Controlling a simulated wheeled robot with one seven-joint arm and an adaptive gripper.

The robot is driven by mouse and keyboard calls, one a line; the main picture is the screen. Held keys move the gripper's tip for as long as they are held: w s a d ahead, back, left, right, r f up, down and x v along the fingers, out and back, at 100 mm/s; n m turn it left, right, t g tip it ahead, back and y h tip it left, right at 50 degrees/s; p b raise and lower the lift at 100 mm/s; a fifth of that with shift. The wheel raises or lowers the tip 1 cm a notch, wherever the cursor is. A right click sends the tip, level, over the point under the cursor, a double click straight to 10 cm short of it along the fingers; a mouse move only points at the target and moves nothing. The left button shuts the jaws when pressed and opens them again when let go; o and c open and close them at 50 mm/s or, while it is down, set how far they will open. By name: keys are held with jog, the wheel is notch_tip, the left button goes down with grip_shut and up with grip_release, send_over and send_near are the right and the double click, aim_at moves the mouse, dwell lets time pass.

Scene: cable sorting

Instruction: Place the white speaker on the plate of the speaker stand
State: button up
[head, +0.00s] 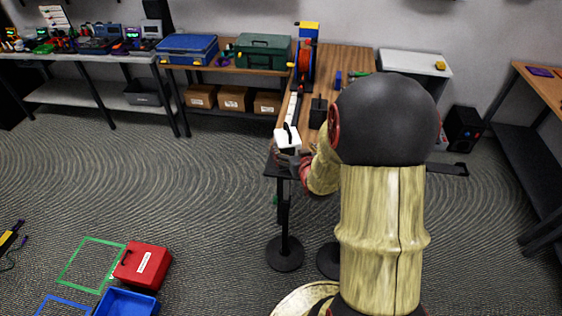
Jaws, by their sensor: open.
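The white speaker (288,138) is a small white box with a dark, handle-like shape over its top. It appears to stand upright on the black plate (270,170) of a speaker stand, whose pole and round base (285,254) are below. My gripper (290,154) is at the speaker's lower part, its dark fingers close beside it. The jaws are open; whether they touch the speaker cannot be told. My arm hides much of the gripper and the right part of the plate.
A second round black base (328,261) stands beside the first, partly behind my arm. Behind is a wooden table (345,62) with a black box (318,112). A red case (143,264) and blue bin (125,302) lie on the floor at left. Open carpet lies between.

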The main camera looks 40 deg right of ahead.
jog(key=s+a+r+n+g+y, duration=0.2)
jog(key=a+r+g+y, duration=0.1)
jog(key=a+r, duration=1.05)
jog(key=s+a+r+n+g+y, duration=0.1)
jog(key=s+a+r, duration=0.1)
jog(key=s+a, duration=0.7)
jog(key=s+a+r+n+g+y, duration=0.1)
jog(key=s+a+n+g+y, duration=0.1)
jog(key=s+a, duration=0.6)
jog(key=shift+s+a+r, duration=0.35)
jog(key=shift+s+a, duration=0.05)
jog(key=shift+s, duration=0.5)
jog(key=shift+f, duration=0.1)
notch_tip(320, 180, down, 7)
jog(key=b, duration=0.7)
jog(key=shift+f+b, duration=0.2)
jog(key=shift+b, duration=0.1)
